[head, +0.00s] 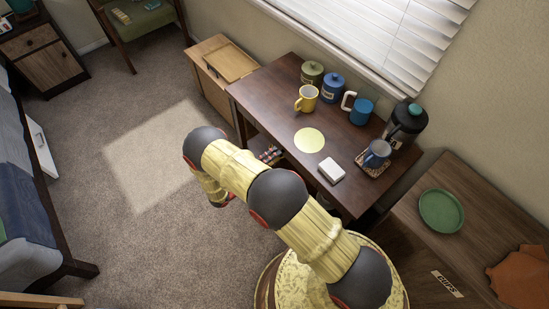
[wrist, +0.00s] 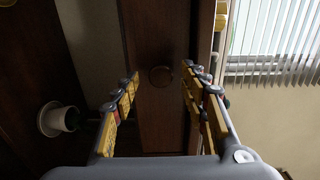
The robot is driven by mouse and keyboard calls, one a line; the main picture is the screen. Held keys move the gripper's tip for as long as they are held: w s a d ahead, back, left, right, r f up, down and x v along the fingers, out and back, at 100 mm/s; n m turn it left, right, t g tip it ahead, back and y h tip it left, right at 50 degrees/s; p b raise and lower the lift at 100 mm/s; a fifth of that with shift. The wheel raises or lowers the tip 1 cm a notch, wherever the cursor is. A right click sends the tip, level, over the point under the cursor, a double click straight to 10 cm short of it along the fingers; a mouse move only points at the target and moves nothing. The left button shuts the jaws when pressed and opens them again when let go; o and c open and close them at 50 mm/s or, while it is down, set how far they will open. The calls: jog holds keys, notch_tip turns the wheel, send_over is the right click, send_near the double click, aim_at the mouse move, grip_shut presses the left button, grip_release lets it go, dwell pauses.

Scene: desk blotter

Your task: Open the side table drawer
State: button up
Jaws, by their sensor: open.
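The side table (head: 300,97) is dark wood and stands under the window in the head view. Its drawer front (wrist: 150,115) runs up the middle of the sideways wrist view and looks flush with the table. A round dark knob (wrist: 160,77) sits on it. My gripper (wrist: 161,73) is open and empty, one finger on each side of the knob in the picture. I cannot tell how far the fingertips are from it.
On the tabletop are a yellow mug (head: 307,98), a blue mug (head: 361,110), canisters, a yellow disc (head: 309,140), a white block (head: 331,171) and a dark press (head: 405,124). A white pot (wrist: 58,119) stands below the drawer.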

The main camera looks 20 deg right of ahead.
jog(key=shift+w+d, duration=0.1)
jog(key=shift+d, duration=0.2)
jog(key=shift+c, duration=0.4)
grip_shut()
dwell(0.5)
